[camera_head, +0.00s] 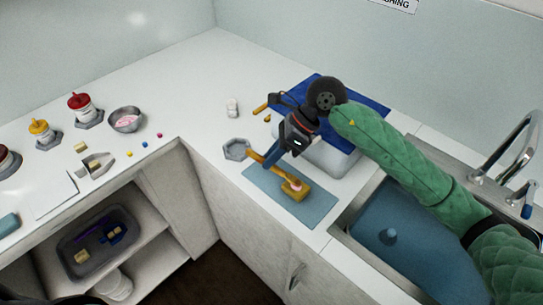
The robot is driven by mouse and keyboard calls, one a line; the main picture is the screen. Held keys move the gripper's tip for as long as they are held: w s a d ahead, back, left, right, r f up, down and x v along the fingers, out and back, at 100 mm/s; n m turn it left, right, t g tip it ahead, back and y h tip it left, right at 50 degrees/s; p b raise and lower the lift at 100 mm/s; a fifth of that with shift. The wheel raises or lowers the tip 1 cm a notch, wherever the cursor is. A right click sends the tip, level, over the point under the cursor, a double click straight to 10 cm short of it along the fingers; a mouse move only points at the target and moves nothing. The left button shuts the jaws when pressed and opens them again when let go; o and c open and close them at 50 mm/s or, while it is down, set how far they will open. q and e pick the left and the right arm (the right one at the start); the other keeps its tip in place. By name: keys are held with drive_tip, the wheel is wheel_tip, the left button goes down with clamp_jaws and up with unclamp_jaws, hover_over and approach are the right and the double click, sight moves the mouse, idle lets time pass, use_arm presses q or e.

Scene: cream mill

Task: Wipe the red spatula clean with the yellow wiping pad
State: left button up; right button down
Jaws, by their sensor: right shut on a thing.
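My right gripper (266,162) reaches in from the right over the blue mat (318,211) and points down to the left. It is shut on an orange-yellow handle (254,154), which slants down to the right toward the pad. The yellow wiping pad (296,194) lies on the mat as a small block. A small pinkish-red patch (296,184) shows on top of the pad, at the handle's lower end. I take it for the spatula's head, but it is too small to tell, and so is contact. My left gripper is not in view.
A grey hexagonal holder (236,149) stands left of the handle. A pale bin (335,160) stands close behind my gripper, before a dark blue mat (372,106). The sink (400,252) with a tap (518,140) is at right. Jars and a bowl (125,119) stand at left.

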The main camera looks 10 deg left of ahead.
drive_tip(key=shift+r, duration=2.8)
